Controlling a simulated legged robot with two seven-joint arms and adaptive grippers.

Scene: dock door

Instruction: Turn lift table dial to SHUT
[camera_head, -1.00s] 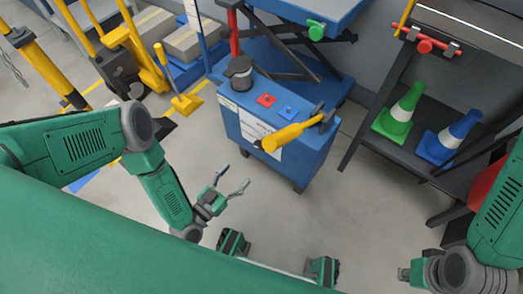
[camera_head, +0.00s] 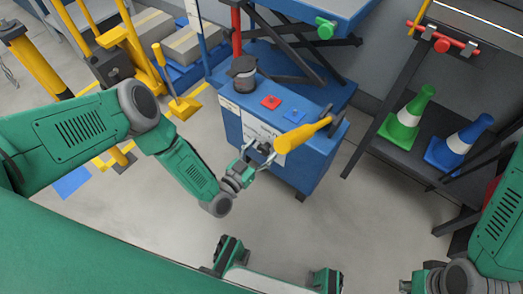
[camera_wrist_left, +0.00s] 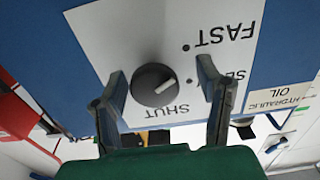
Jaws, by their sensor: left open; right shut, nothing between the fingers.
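The dial (camera_wrist_left: 154,85) is a dark round knob with a white pointer line, on a white label panel (camera_wrist_left: 105,30). In the left wrist view the pointer aims right and slightly up. SHUT is printed just below the knob, FAST further up right, and a word partly hidden by a finger lies between. Which mark the pointer meets I cannot tell. My left gripper (camera_head: 260,148) is open at the front of the blue cabinet (camera_head: 318,165). In its wrist view its fingers (camera_wrist_left: 160,70) stand either side of the dial; contact is not clear.
A yellow handle (camera_head: 300,134) sticks out from the cabinet just right of my left gripper. Red (camera_head: 270,102) and blue (camera_head: 294,111) buttons are on top. A black shelf with green (camera_head: 405,118) and blue (camera_head: 460,142) cones stands right. Floor in front is clear.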

